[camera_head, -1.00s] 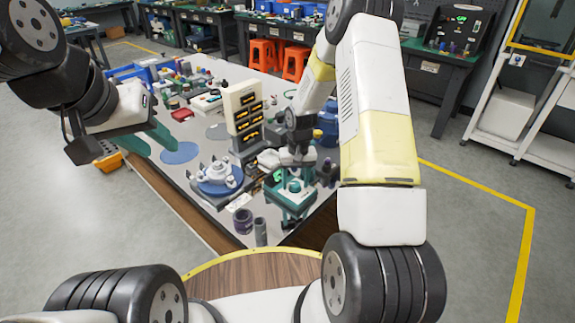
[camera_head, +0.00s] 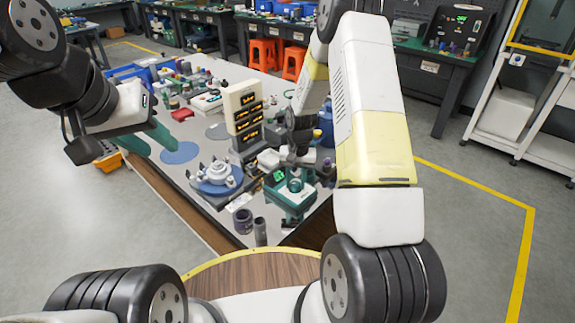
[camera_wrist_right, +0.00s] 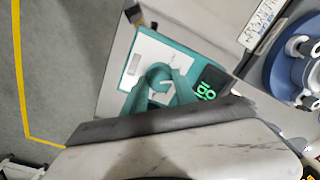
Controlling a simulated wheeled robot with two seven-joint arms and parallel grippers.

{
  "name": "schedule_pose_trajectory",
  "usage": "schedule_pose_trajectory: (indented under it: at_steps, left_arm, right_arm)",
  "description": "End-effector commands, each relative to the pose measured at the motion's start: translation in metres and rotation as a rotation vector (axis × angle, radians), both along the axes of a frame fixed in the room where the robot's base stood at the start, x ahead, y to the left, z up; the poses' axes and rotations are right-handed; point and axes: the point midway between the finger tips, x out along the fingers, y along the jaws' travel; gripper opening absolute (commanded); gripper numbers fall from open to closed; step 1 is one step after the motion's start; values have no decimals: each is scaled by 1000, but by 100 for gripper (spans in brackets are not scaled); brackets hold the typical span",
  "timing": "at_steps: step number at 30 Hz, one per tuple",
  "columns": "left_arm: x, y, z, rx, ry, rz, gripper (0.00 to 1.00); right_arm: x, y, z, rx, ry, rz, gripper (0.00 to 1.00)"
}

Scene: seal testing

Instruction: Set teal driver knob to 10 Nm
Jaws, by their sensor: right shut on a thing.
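The teal driver (camera_head: 290,204) stands near the front corner of the table, with a small green-lit display (camera_head: 279,175). In the right wrist view, the driver's body (camera_wrist_right: 196,52) has a white top plate with a round teal knob (camera_wrist_right: 158,73). My right gripper (camera_wrist_right: 160,84) is shut on the knob, one teal finger on each side. The driver's display (camera_wrist_right: 206,90) shows green digits, turned sideways and too small to read surely. In the head view, my right wrist partly hides the knob. My left gripper (camera_head: 163,143) is open and empty above the table's left edge.
A white fixture on a blue round base (camera_head: 217,184) stands left of the driver. A purple-dark cup (camera_head: 243,221) and a grey cylinder (camera_head: 260,231) sit at the front edge. Orange stools (camera_head: 294,62) stand beyond the table.

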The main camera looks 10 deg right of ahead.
Motion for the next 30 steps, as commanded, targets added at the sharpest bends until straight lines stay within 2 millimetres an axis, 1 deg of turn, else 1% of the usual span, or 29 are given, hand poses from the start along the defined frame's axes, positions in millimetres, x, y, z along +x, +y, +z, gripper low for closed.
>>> schedule_pose_trajectory:
  at_steps: [9, 15, 22, 30]
  left_arm:
    - [0, 0, 0, 0, 0, 0, 36]
    - [0, 0, 0, 0, 0, 0, 36]
    - [0, 0, 0, 0, 0, 0, 36]
    - [0, 0, 0, 0, 0, 0, 36]
  right_arm:
    - [-1, 0, 0, -1, 0, -248, 0]
    - [-1, 1, 0, 0, 0, -367, 0]
    - [0, 1, 0, 0, 0, -445, 0]
    - [-1, 1, 0, 1, -1, -469, 0]
